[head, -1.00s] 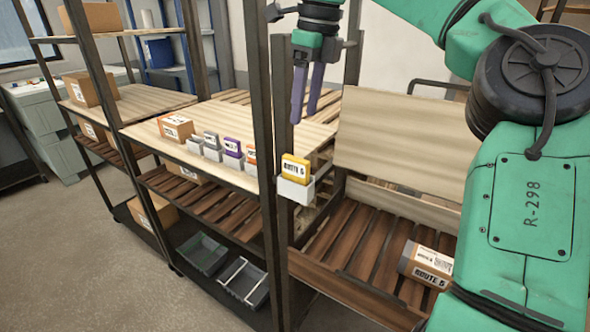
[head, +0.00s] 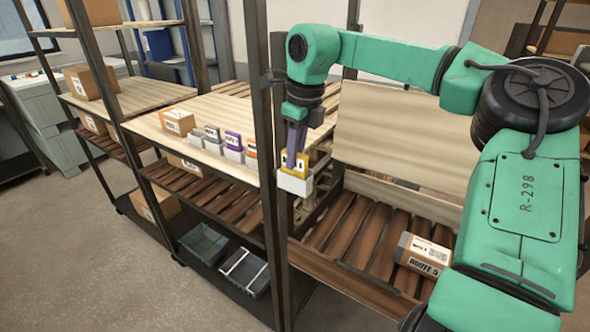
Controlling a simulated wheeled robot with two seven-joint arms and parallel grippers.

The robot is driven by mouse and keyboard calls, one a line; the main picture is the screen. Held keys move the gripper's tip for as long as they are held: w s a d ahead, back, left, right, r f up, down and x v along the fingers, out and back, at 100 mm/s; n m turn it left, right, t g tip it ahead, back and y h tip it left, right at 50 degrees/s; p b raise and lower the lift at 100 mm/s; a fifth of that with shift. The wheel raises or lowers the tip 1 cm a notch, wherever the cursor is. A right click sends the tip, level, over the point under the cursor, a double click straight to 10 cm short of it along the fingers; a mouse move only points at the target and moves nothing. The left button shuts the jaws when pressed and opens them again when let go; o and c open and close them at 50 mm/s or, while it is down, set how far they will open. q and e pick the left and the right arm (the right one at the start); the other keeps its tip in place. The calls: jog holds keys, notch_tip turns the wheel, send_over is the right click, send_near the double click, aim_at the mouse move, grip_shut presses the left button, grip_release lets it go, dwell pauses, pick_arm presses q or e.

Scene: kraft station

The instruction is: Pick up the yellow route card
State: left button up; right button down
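The yellow route card (head: 303,163) stands upright in a white holder (head: 296,183) on the shelf's front post. My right gripper (head: 294,150) comes down from above, with its purple fingers at the card. One finger covers part of the card's printed face. From this angle I cannot tell whether the fingers are closed on the card or only around it. The card still sits in the holder. My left gripper is not in view.
Other cards, one of them purple (head: 233,140), stand in white holders along the shelf edge, beside a brown box (head: 177,121). A "Route 5" carton (head: 424,254) lies on the slatted lower shelf. Dark shelf posts (head: 265,150) stand close to my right gripper.

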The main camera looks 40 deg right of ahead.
dwell(0.3)
jog(key=shift+r, duration=0.3)
notch_tip(320, 180, up, 19)
jog(key=p, duration=0.3)
jog(key=shift+r, duration=0.2)
jog(key=shift+f, duration=0.1)
